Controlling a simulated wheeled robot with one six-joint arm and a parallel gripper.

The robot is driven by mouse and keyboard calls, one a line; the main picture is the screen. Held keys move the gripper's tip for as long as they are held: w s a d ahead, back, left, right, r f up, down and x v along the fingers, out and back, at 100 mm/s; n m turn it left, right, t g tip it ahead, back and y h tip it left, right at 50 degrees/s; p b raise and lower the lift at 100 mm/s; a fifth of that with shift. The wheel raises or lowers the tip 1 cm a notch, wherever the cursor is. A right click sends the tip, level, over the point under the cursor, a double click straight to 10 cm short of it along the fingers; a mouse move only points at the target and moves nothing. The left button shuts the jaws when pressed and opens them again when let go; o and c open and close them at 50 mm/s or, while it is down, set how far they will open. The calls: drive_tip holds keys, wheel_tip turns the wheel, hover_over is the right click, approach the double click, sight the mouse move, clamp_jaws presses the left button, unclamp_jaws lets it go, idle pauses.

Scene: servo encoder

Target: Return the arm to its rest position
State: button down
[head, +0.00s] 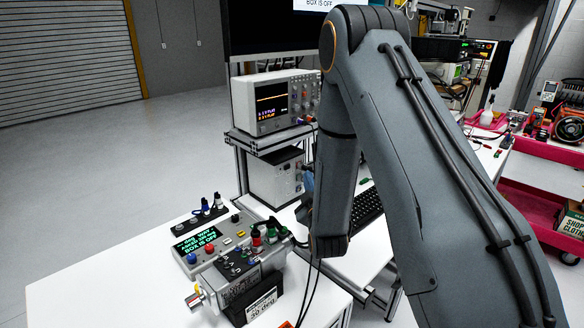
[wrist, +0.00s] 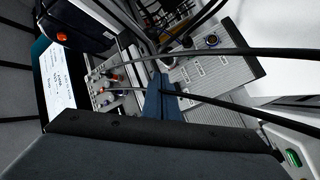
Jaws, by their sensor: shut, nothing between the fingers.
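My arm fills the right of the head view, folded with its elbow high and its forearm hanging down. My gripper (head: 308,183) is partly hidden behind the forearm, with only a bluish bit showing above the table. In the wrist view the blue fingers (wrist: 160,103) are together with nothing between them. The servo test device (head: 240,275) with its label stands at the front of the white table, left of my forearm. A control box (head: 222,240) with a green-lettered display sits just behind it. Dark cables hang near the forearm and cross the wrist view.
An oscilloscope (head: 268,103) stands on a shelf above a grey box (head: 273,180). A keyboard (head: 367,207) lies behind the forearm. A large monitor (head: 270,35) stands at the back. Pink carts (head: 530,205) are at the right. The floor at the left is clear.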

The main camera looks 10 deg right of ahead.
idle(0.3)
drive_tip(key=s+f+m+g+b, duration=0.1)
drive_tip(key=s+m+g, duration=0.3)
drive_tip(key=s, duration=1.2)
drive_tip(key=s+f+m+g+y+b, duration=0.1)
drive_tip(key=s+m+g, duration=0.4)
drive_tip(key=s+g, duration=0.8)
drive_tip(key=s+f+b, duration=0.1)
drive_tip(key=s, duration=0.2)
drive_tip(key=shift+f, duration=0.15)
